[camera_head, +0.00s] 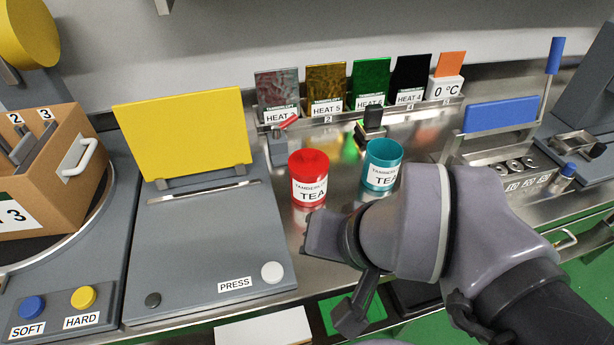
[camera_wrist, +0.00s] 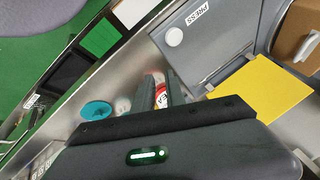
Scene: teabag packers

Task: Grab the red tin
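The red tin (camera_head: 309,178), labelled TEA, stands upright on the steel counter, just right of the grey press. In the wrist view the red tin (camera_wrist: 161,96) shows in the gap between my two fingers, which hide part of it. My gripper (camera_wrist: 160,88) is open, its fingers apart. In the head view my gripper (camera_head: 324,236) is in front of the tin, low and slightly to its right; its fingertips are hard to make out. I cannot tell whether the fingers touch the tin.
A teal tin (camera_head: 382,165) stands close to the right of the red one; it also shows in the wrist view (camera_wrist: 97,110). The grey press with its yellow plate (camera_head: 185,135) is on the left. A row of heat cards (camera_head: 370,85) lines the back.

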